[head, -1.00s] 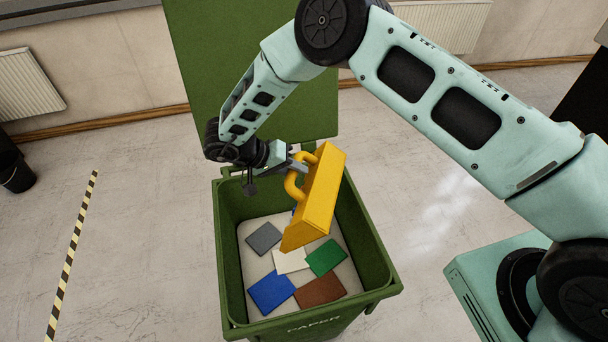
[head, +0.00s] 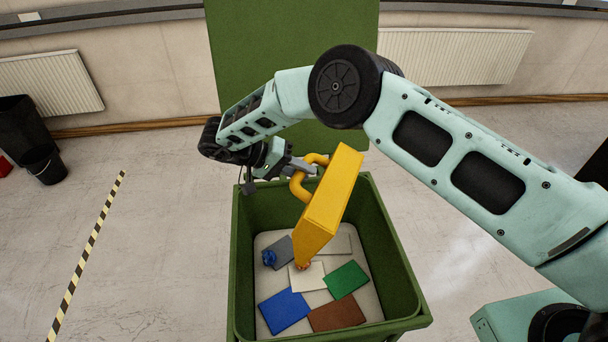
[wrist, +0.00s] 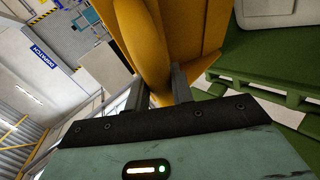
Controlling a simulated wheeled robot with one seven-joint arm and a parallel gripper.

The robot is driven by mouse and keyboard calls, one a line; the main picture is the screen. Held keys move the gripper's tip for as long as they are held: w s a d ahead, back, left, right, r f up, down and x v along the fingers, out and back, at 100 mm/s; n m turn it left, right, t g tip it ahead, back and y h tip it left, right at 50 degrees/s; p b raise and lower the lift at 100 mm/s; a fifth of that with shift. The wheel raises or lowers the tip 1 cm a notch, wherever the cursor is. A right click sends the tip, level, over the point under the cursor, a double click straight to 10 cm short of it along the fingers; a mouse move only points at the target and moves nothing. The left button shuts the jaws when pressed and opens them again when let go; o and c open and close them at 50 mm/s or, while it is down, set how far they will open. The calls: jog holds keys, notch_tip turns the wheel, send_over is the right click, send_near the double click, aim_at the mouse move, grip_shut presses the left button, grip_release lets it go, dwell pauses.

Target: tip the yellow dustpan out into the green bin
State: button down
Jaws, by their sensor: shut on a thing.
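The yellow dustpan (head: 332,204) is tilted steeply over the open green bin (head: 242,270), its lower edge pointing down into it. My gripper (head: 306,167) is shut on the dustpan's looped handle; in the wrist view my gripper (wrist: 165,92) has a finger on each side of the yellow handle. Inside the bin lie flat pieces in blue, brown, green, white and grey. A small blue lump (head: 269,257) lies by the grey piece. A small orange lump (head: 303,266) shows just under the dustpan's lower edge; I cannot tell whether it touches the pan.
The bin's green lid (head: 290,75) stands open behind it. A black bucket (head: 46,165) stands at the far left. A yellow-black floor stripe (head: 88,250) runs left of the bin, with clear floor between. Radiators line the wall.

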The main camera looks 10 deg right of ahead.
jog(key=shift+r, duration=0.15)
jog(key=shift+r+p, duration=1)
jog(key=shift+r, duration=0.45)
jog(key=shift+f+b, duration=1.1)
jog(key=shift+f, duration=0.6)
jog(key=shift+r, duration=0.15)
jog(key=shift+r, duration=0.1)
